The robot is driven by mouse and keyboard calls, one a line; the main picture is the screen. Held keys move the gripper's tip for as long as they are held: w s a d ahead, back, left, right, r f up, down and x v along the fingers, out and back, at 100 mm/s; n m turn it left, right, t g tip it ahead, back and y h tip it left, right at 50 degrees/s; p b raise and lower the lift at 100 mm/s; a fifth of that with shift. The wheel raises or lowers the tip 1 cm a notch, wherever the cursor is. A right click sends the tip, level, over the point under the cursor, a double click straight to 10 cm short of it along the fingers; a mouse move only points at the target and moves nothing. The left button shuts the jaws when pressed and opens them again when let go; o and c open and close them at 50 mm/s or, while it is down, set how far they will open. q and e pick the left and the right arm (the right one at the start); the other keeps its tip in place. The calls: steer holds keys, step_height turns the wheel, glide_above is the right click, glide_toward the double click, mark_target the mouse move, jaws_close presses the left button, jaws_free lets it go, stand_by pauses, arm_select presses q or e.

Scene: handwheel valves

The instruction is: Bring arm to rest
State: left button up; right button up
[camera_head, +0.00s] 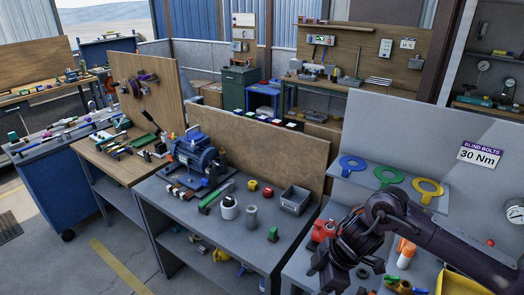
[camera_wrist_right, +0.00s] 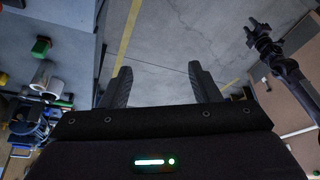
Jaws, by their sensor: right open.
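My right arm (camera_head: 445,235) comes in from the right in the head view, dark and bent, reaching over the right-hand bench. My right gripper (camera_head: 328,272) points down at its end, close to the bench's left part. In the right wrist view, the right gripper (camera_wrist_right: 158,75) shows two dark fingers well apart with nothing between them, above grey floor. Another dark arm with a gripper-like end (camera_wrist_right: 258,32), apparently my left, shows at the upper right of that view. Its jaws are too small to judge. My left arm is not in the head view.
A red object (camera_head: 323,230) stands close beside the gripper. The middle bench (camera_head: 225,240) holds a blue machine (camera_head: 195,155) and a grey bin (camera_head: 296,199).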

steer(key=w+a+f+m+t+y+b, duration=0.2)
steer(key=w+a+f+m, duration=0.1)
steer(key=f, duration=0.8)
steer(key=w+a+f+m+t+y+b, duration=0.1)
steer(key=w+a+f+m+t+b, duration=0.15)
steer(key=f, duration=0.85)
steer(key=s+d+f+m+h, duration=0.1)
steer(key=s+d+f+m, duration=0.1)
steer(key=f, duration=0.3)
steer(key=s+d+f+m, duration=0.1)
steer(key=d+f, duration=0.1)
steer(key=f, duration=0.4)
steer(key=s+d+f+m+g+h+b, duration=0.1)
steer(key=s+d+f+m+h, duration=0.15)
steer(key=s+f, duration=0.55)
steer(key=s+d+f+m+h+b, duration=0.1)
steer(key=s+d+f, duration=0.3)
steer(key=s+f, duration=0.5)
steer(key=s+d+f+m+g+h+b, duration=0.15)
steer(key=s+d+f, duration=0.3)
steer(key=s, duration=0.65)
steer(key=s+f, duration=0.1)
steer(key=s, duration=0.5)
steer(key=s+d+f+g+h, duration=0.1)
steer(key=s+f, duration=0.1)
steer(key=s, duration=0.4)
steer(key=shift+s+f+m+h, duration=0.25)
steer(key=shift+s+m+h, duration=0.1)
steer(key=shift+m, duration=0.1)
